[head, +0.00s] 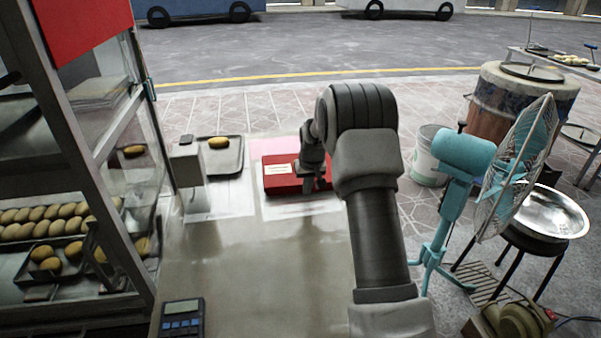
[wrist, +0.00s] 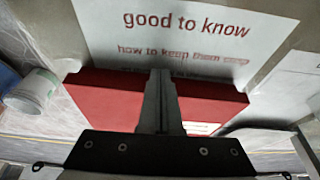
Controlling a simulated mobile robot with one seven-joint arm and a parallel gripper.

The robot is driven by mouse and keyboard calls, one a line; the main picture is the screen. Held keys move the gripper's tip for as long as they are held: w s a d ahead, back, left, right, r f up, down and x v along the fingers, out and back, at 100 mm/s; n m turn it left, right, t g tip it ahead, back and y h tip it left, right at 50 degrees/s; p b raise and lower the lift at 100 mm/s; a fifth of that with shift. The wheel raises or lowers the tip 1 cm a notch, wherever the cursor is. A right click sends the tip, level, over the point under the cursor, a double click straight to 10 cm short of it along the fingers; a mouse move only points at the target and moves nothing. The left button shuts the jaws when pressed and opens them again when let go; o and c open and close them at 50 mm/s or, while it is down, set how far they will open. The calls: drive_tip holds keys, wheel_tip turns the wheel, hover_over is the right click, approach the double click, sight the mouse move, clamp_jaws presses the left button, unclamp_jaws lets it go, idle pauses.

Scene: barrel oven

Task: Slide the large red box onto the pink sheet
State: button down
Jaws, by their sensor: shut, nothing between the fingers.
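The large red box (head: 277,186), with a white label on top, lies on the counter in the head view. It also shows in the wrist view (wrist: 105,100). The pink sheet (head: 270,146) shows just behind the box; the box hides part of it, and I cannot tell how much overlap there is. My gripper (head: 308,186) is shut and empty, pointing down at the box's near side, right of its middle. In the wrist view the closed fingers (wrist: 160,78) overlap the box's near edge; whether they touch it is unclear.
A white printed sheet (wrist: 185,30) lies on the near side of the box. A tray (head: 226,168) with a bun and a grey dispenser-like object (head: 186,165) stand to the left. A calculator (head: 182,318) lies near the front. The near counter is mostly clear. A teal fan (head: 462,160) stands right.

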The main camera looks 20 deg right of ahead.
drive_tip(key=shift+w+d+p, duration=0.2)
drive_tip(key=shift+w+p, duration=0.2)
drive_tip(key=shift+w, duration=1.15)
drive_tip(key=shift+w+d+p, duration=0.15)
drive_tip(key=shift+w+p, duration=0.2)
drive_tip(key=shift+w, duration=0.65)
drive_tip(key=shift+w+d+p, duration=0.1)
drive_tip(key=shift+w+p, duration=0.25)
drive_tip(key=shift+w, duration=0.65)
drive_tip(key=shift+w+d+p, duration=0.15)
drive_tip(key=shift+w+p, duration=0.2)
drive_tip(key=shift+w, duration=0.65)
drive_tip(key=shift+w+d+p, duration=0.15)
drive_tip(key=shift+w+p, duration=0.2)
drive_tip(key=shift+w, duration=0.6)
drive_tip(key=shift+s, duration=0.1)
drive_tip(key=shift+s+a, duration=0.1)
drive_tip(key=shift+s, duration=0.4)
drive_tip(key=shift+r, duration=0.15)
drive_tip(key=shift+r+p, duration=2.2)
drive_tip(key=shift+r, duration=1.7)
